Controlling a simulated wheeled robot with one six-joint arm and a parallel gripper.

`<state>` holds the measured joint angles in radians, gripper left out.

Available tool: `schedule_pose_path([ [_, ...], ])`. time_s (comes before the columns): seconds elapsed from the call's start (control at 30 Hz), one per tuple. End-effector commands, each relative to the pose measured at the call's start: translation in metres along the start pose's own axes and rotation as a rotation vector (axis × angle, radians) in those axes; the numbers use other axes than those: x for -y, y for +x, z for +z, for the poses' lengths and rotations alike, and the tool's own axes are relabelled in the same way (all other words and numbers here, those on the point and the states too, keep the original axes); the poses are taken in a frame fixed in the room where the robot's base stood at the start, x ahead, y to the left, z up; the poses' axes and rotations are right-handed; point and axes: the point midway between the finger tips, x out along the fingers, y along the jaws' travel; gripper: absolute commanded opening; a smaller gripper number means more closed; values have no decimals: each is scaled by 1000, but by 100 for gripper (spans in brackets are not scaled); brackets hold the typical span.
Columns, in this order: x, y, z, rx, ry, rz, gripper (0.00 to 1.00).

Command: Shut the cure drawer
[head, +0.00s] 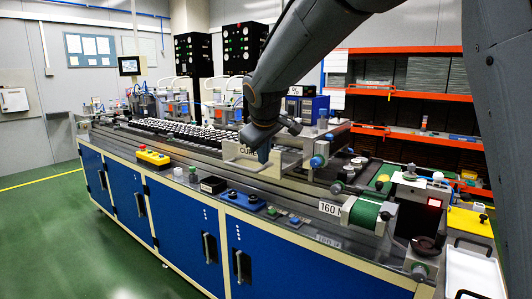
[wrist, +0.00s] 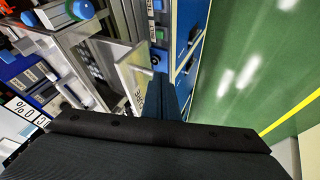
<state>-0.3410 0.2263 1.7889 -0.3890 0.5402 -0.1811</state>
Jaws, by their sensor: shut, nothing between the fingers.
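The cure drawer (head: 234,152) has a pale front with a black "CURE" label, partly covered by my gripper in the head view. It stands out from the machine on the bench, and its front also shows in the wrist view (wrist: 134,72), with an open space behind it. My gripper (head: 263,156) is shut and empty, pointing down right at the drawer front. In the wrist view the closed fingers (wrist: 168,85) are on the outer side of the front, close to the label. I cannot tell whether they touch it.
The long bench has blue cabinet doors (head: 177,229). A yellow button box (head: 153,158), a black box (head: 213,185) and blue knobs (head: 243,198) sit along its front edge. The green floor (head: 60,235) in front is clear.

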Motion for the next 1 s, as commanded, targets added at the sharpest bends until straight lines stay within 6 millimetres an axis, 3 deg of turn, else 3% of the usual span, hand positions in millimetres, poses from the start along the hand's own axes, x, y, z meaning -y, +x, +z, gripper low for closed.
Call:
schedule_pose_path([
  [0.33,1,65,1,3,-1,-2,0],
  [0.4,-13,68,0,2,4,0,0],
  [0.6,-30,78,0,1,2,-2,0],
  [1.0,-35,82,1,-1,0,-1,0],
])
